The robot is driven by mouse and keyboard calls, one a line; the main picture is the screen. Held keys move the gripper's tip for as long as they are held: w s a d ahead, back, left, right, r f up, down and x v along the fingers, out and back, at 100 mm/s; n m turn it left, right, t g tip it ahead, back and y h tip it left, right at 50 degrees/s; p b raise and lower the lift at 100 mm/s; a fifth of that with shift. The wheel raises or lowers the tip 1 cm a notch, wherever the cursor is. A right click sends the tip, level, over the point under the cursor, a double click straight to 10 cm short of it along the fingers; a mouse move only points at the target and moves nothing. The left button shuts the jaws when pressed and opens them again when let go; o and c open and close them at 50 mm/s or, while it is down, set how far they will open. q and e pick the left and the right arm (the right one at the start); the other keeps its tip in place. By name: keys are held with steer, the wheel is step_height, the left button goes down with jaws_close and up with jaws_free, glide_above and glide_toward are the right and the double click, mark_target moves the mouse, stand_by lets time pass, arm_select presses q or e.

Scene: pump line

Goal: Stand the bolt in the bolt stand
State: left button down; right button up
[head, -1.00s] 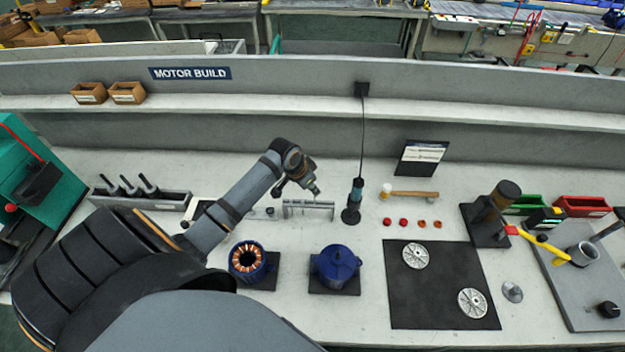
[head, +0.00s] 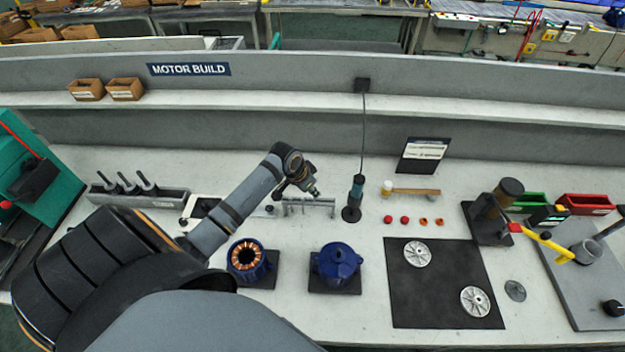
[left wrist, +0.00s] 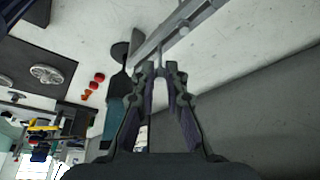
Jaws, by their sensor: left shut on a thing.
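My left gripper (head: 315,193) hangs over the bench behind the blue motor housings, above the right part of a low grey rail (head: 296,208) on supports, which looks like the bolt stand. In the left wrist view the fingertips (left wrist: 161,72) are closed together around a thin, pale shank, probably the bolt (left wrist: 159,54), which sticks out past them toward the rail (left wrist: 172,32). Its far end overlaps the rail's edge in that view. I cannot tell whether it touches the rail. My right gripper is not in view.
A dark upright tool (head: 354,198) with a cord stands just right of the gripper. Two blue motor housings (head: 338,264) sit in front. A mallet (head: 412,191) and several red and orange caps (head: 404,219) lie to the right. A black mat (head: 435,305) has bare space.

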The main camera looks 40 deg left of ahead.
mark_target(312, 202)
arm_select(q)
steer(key=shift+f+b, duration=0.8)
steer(key=shift+f, duration=0.75)
steer(key=shift+f, duration=0.1)
steer(key=c, duration=1.3)
jaws_free()
steer(key=shift+o, duration=1.3)
